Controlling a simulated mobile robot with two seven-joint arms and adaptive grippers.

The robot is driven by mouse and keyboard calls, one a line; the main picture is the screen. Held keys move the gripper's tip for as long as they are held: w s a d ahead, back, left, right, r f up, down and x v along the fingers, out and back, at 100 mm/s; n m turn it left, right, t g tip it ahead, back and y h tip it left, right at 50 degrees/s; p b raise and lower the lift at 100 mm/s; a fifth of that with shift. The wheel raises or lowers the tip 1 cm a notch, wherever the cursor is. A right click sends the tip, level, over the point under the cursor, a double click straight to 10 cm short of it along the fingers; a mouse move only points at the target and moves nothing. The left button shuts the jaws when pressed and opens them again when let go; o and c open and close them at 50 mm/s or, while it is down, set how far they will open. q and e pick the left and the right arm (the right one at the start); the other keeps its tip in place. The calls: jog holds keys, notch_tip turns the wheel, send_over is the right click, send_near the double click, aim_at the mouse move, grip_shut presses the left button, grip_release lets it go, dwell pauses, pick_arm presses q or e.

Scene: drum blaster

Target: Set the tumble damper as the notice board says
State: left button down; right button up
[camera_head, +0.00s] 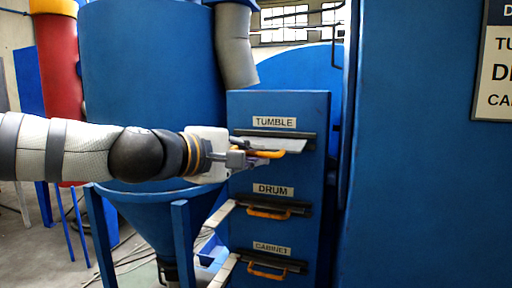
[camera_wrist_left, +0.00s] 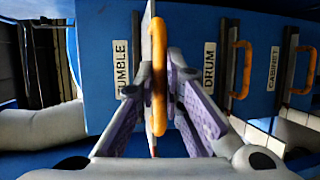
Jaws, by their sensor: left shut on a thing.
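The tumble damper is a pale slide plate (camera_head: 287,144) with an orange handle (camera_head: 268,154), in the top slot under the TUMBLE label (camera_head: 274,122). The plate sticks out of its slot. My left gripper (camera_head: 250,158) is shut on this handle. In the left wrist view the purple-padded fingers (camera_wrist_left: 166,100) stand on both sides of the orange handle (camera_wrist_left: 161,60), with the plate (camera_wrist_left: 148,95) edge-on. The notice board (camera_head: 495,60) is cut off at the right edge; only the first letters of its lines show. My right gripper is out of view.
Below, the drum damper handle (camera_head: 268,213) and cabinet damper handle (camera_head: 266,272) sit close to the blue panel (camera_head: 312,185), with no pale plate showing. A blue hopper (camera_head: 150,130) stands behind my left arm. A large blue wall (camera_head: 420,180) fills the right.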

pick_arm(q)
jog(key=shift+s+f, duration=0.1)
jog(key=c, duration=1.7)
grip_release()
jog(key=v, duration=1.2)
